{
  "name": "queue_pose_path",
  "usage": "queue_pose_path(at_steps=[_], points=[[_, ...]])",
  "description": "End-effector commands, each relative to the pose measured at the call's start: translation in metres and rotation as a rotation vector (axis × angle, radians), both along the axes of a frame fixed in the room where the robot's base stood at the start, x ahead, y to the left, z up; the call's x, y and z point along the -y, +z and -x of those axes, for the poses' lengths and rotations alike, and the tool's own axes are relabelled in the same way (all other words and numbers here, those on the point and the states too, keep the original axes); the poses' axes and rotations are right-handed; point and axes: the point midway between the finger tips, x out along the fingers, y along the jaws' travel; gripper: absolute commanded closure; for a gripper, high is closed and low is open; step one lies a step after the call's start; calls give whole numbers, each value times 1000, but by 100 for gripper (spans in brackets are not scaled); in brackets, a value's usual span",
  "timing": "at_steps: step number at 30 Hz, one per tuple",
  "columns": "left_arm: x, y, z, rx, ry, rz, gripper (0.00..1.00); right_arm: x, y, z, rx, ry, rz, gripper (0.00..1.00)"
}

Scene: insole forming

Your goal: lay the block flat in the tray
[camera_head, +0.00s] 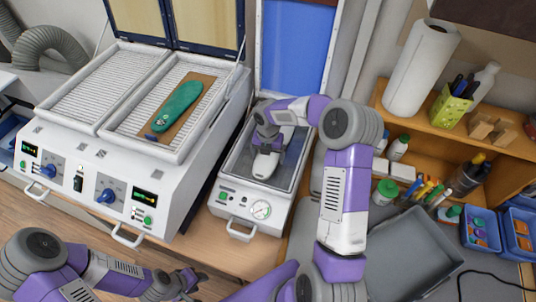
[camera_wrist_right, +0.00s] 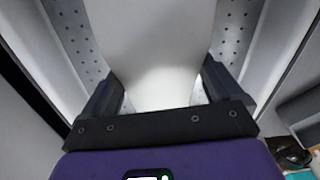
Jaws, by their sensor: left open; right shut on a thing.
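A pale, rounded block (camera_head: 265,164) is in the small white press in the middle of the head view. My right gripper (camera_head: 266,137) is shut on it from above. In the right wrist view, the block (camera_wrist_right: 155,45) stands between the two dark fingers, and the press's perforated metal tray (camera_wrist_right: 75,35) shows on both sides. The tray (camera_head: 235,168) also shows around the block in the head view. I cannot tell whether the block touches the tray floor. My left gripper (camera_head: 178,284) is open and empty, low at the left, away from the press.
A two-bay heater (camera_head: 90,165) stands left, with a green insole (camera_head: 178,105) on a brown board in its right bay. The press's blue-lined lid (camera_head: 295,50) is raised behind. A grey bin (camera_head: 415,250) and a wooden shelf (camera_head: 455,130) with bottles and pens stand right.

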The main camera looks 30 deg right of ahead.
Motion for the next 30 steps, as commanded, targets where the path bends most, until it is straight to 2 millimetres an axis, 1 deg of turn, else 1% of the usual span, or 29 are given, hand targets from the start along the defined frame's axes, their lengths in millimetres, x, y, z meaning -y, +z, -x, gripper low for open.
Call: queue_pose_path(at_steps=[1, 2, 3, 9, 13, 17, 24, 27, 30], points=[[0, -1, 0, 0, 0, 0, 60, 0, -2, 0, -1, 0, 0, 5], [0, -1, 0, 0, 0, 0, 60, 0, -2, 0, -1, 0, -1, 1], [0, -1, 0, 0, 0, 0, 60, 0, -1, 0, -1, 0, 0, 0], [0, 0, 0, 0, 0, 0, 60, 0, 0, 0, 0, 0, 0, 0], [0, 1, 0, 0, 0, 0, 60, 0, 10, 0, 1, -1, 1, 0], [0, 2, 0, 0, 0, 0, 60, 1, 33, -1, 5, -1, 2, 0], [0, 3, 0, 0, 0, 0, 60, 0, 86, -1, 3, -1, 1, 0], [0, 4, 0, 0, 0, 0, 60, 0, 102, -1, 3, -1, 0, 0], [0, 4, 0, 0, 0, 0, 60, 0, 114, 0, 1, 0, 0, 0]])
